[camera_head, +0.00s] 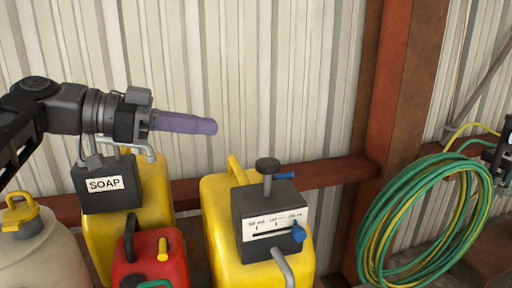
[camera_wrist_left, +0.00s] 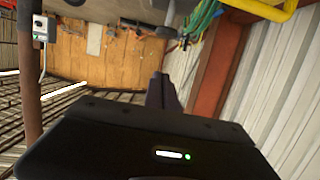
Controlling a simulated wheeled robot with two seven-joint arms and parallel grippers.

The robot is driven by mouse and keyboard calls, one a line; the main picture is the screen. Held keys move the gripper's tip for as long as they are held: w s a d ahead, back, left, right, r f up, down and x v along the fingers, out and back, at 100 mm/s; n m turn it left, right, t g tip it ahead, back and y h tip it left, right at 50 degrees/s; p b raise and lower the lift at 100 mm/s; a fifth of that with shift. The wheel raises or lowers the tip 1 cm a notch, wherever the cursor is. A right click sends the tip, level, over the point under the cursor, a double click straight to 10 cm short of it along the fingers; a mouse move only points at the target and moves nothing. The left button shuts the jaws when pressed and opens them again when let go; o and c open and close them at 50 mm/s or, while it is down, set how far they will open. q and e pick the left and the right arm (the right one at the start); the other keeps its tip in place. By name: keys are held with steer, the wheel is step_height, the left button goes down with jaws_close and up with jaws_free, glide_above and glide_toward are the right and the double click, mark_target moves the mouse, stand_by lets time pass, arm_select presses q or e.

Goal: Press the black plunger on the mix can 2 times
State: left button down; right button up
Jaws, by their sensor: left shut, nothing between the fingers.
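The mix can (camera_head: 218,215) is a yellow can with a dark grey box (camera_head: 256,207) on top. The box has a white scale, a blue knob and a grey spout. A black plunger (camera_head: 268,166) with a round cap on a grey stem stands up from the box. My left gripper (camera_head: 214,127) comes in from the left, its purple fingers shut and empty. In the head view it is above and to the left of the plunger, apart from it. The wrist view shows the shut fingers (camera_wrist_left: 161,92) with nothing between them. My right gripper is not in view.
A yellow can with a black box labelled SOAP (camera_head: 104,184) stands at left below my left arm. A red can (camera_head: 148,254) and a pale container (camera_head: 30,250) stand in front. A coiled green hose (camera_head: 420,215) hangs at right, beyond a rusty post (camera_head: 385,110).

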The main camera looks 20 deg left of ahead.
arm_select(q)
steer(key=b, duration=0.3)
glide_above(258, 164)
step_height(258, 164, down, 2)
steer(key=shift+f, duration=0.1)
step_height(258, 164, down, 3)
steer(key=shift+a+r, duration=0.1)
steer(key=shift+a, duration=0.05)
steer(key=shift+f, duration=0.75)
